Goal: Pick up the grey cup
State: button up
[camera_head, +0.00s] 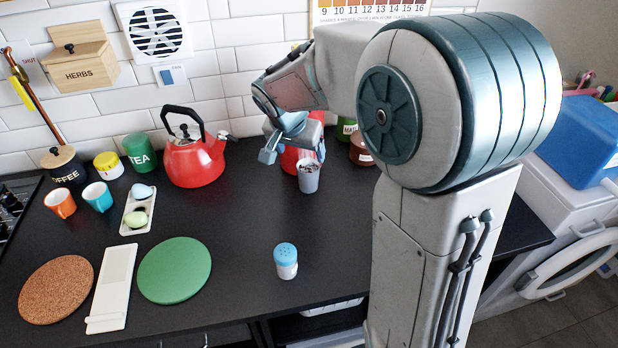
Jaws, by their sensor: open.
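The grey cup (309,178) stands upright on the dark countertop, right of the red kettle. Something dark shows inside its rim. My gripper (294,156) is open, just above and behind the cup in the picture. One finger shows clearly to the left of the cup, and the other is near the cup's upper right. The cup does not look held. I cannot tell whether a finger touches it.
A red kettle (192,158) stands to the left, and a red object (289,160) is partly hidden behind my gripper. Jars (361,150) stand behind right. A blue-topped shaker (286,261) stands in front. The counter between kettle and shaker is clear.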

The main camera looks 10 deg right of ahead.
aim_at(308, 165)
jog(key=x, duration=1)
jog(key=shift+d+r, duration=0.1)
jog(key=shift+d, duration=0.2)
jog(key=c, duration=1.2)
jog(key=shift+c, duration=0.5)
jog(key=shift+r, duration=0.15)
